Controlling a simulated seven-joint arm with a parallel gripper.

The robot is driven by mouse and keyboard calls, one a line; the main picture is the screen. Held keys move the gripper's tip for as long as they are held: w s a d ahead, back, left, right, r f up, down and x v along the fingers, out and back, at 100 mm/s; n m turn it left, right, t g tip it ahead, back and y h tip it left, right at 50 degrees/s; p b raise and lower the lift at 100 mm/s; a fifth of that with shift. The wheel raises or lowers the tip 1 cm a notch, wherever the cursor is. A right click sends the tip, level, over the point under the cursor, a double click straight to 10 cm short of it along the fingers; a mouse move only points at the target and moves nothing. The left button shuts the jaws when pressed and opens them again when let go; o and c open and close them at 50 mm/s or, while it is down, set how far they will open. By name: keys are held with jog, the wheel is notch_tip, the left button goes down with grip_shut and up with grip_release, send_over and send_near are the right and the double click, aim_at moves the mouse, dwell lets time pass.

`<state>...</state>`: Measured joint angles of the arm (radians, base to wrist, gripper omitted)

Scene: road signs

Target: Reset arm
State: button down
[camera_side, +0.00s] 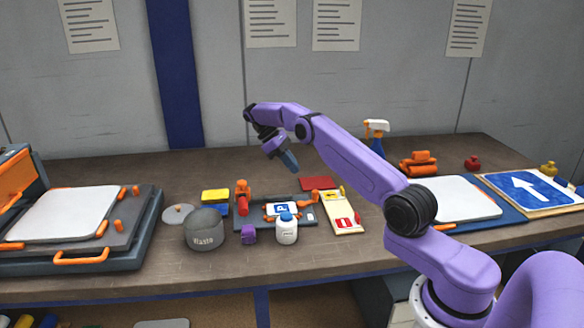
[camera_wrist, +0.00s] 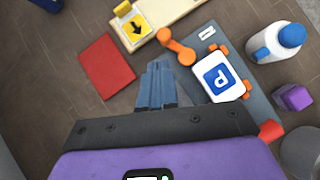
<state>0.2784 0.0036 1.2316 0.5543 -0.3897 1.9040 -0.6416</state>
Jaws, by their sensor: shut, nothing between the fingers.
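My purple arm reaches over the middle of the workbench in the side view, with my gripper (camera_side: 289,161) hanging above the small items, apart from them. In the wrist view, the blue fingers of my gripper (camera_wrist: 158,65) are together and hold nothing. Below is a grey tray (camera_side: 262,212) with a white card bearing a blue P sign (camera_side: 281,209). The card also shows in the wrist view (camera_wrist: 220,78), to the right of the fingers. An orange handled tool (camera_wrist: 178,46) lies close beside the fingertips in that view.
A red pad (camera_side: 317,183), a wooden board (camera_side: 343,220), a white bottle (camera_side: 286,233), a purple block (camera_side: 248,234) and a waste bin (camera_side: 203,231) stand around the tray. A press (camera_side: 70,215) is at left; a blue arrow sign (camera_side: 530,188) and spray bottle (camera_side: 376,137) are at right.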

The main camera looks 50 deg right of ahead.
jog(key=s+a+r+n+t+h, duration=0.15)
jog(key=a+r, duration=0.25)
jog(key=a, duration=0.6)
jog(key=s+a+r+n+t, duration=0.1)
jog(key=a+r+n+t, duration=0.15)
jog(key=a, duration=0.75)
jog(key=s+a+r+n+t, duration=0.1)
jog(key=s+a+r+t, duration=0.15)
jog(key=s+a, duration=0.45)
jog(key=s+a+n+y, duration=0.2)
jog(key=s+a, duration=0.2)
jog(key=s, duration=0.9)
jog(key=s+d+f+n+y, duration=0.1)
jog(key=s+d+f+y, duration=0.1)
jog(key=s, duration=1.3)
jog(key=shift+s+d+f+n+t, duration=0.2)
jog(key=shift+s+d+n+t, duration=0.1)
jog(key=shift+n+t, duration=0.15)
